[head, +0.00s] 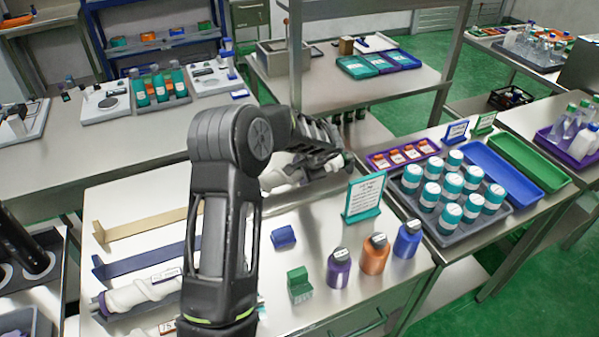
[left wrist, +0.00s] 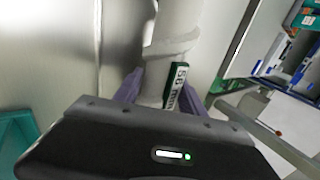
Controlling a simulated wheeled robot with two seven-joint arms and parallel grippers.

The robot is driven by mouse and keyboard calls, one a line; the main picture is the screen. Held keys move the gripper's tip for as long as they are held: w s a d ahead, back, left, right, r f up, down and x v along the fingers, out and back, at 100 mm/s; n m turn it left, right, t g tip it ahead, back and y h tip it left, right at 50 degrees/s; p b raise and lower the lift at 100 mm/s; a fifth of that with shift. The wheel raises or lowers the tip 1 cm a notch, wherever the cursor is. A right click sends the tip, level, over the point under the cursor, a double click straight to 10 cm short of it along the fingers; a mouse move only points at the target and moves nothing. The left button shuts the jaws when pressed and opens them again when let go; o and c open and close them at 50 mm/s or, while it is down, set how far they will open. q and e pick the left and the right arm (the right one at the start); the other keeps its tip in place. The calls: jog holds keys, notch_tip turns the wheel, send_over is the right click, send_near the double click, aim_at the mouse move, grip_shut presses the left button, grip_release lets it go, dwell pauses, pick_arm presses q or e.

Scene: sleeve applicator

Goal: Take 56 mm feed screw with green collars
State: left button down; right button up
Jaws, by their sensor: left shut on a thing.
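A white feed screw (left wrist: 172,45) stands between the fingers of my left gripper (left wrist: 158,88) in the left wrist view. Its tag (left wrist: 176,84) has a green edge and reads like 56 mm. My left gripper is shut on this screw. In the head view the gripper (head: 322,150) is partly hidden by my own arm, and the white screw (head: 275,179) shows below it, lying across the bench. Its collars are not clear to see. Another white screw with a purple end (head: 140,292) lies at the bench's lower left.
A tan bracket (head: 140,224) and a blue bracket (head: 145,262) lie at left. A green sign (head: 364,197), a blue block (head: 283,237), a green block (head: 299,284) and purple, orange (head: 375,255) and blue bottles stand at right. Shelf posts rise behind.

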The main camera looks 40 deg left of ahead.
pick_arm(q)
notch_tip(320, 180, up, 10)
jog(key=shift+r+b, duration=0.1)
jog(key=shift+b, duration=0.85)
